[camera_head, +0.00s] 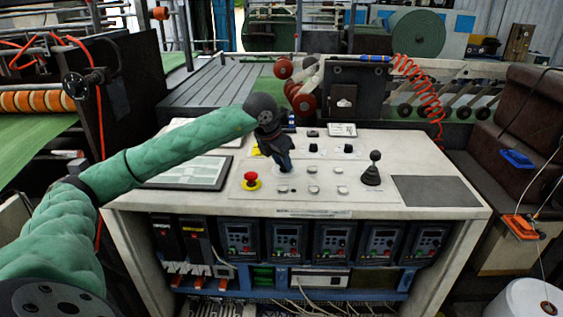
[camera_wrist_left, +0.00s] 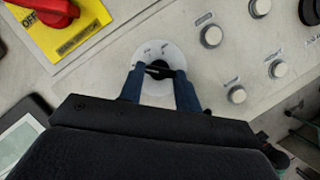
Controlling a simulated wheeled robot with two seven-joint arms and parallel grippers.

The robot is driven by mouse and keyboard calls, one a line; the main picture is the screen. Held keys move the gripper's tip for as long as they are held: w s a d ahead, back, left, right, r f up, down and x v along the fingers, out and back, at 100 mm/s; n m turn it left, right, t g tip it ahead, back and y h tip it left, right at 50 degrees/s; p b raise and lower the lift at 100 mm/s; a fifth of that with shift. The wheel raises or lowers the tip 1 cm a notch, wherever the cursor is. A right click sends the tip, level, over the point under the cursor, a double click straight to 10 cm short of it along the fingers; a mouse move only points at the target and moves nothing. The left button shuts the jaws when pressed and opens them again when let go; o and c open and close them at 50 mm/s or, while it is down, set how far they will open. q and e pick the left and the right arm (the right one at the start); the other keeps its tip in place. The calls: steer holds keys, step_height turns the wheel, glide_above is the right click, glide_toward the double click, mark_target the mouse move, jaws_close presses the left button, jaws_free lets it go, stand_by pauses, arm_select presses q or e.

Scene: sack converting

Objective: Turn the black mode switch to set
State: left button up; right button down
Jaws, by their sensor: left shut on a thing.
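The black mode switch (camera_wrist_left: 157,71) sits on a round pale plate (camera_wrist_left: 174,50) on the console top, seen in the left wrist view. My left gripper (camera_wrist_left: 158,74) is shut on the switch, with a blue finger on each side of it. In the head view my left gripper (camera_head: 285,168) points down at the console, and the gripper hides the switch there. The small marks on the plate are too small to read. My right gripper is not in view.
A red emergency button (camera_head: 250,178) on a yellow base stands left of the gripper. Several white buttons (camera_head: 313,190) and a black joystick (camera_head: 372,172) are to the right. A dark flat screen (camera_head: 186,172) lies at the left, and a dark pad (camera_head: 435,191) at the right.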

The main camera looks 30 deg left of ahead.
arm_select(q)
steer(key=o, duration=1)
steer(key=shift+s+a+r, duration=0.1)
steer(key=shift+r, duration=0.35)
steer(key=b+v, duration=0.1)
steer(key=v, duration=0.5)
steer(key=shift+s+r, duration=0.25)
steer(key=shift+r, duration=0.1)
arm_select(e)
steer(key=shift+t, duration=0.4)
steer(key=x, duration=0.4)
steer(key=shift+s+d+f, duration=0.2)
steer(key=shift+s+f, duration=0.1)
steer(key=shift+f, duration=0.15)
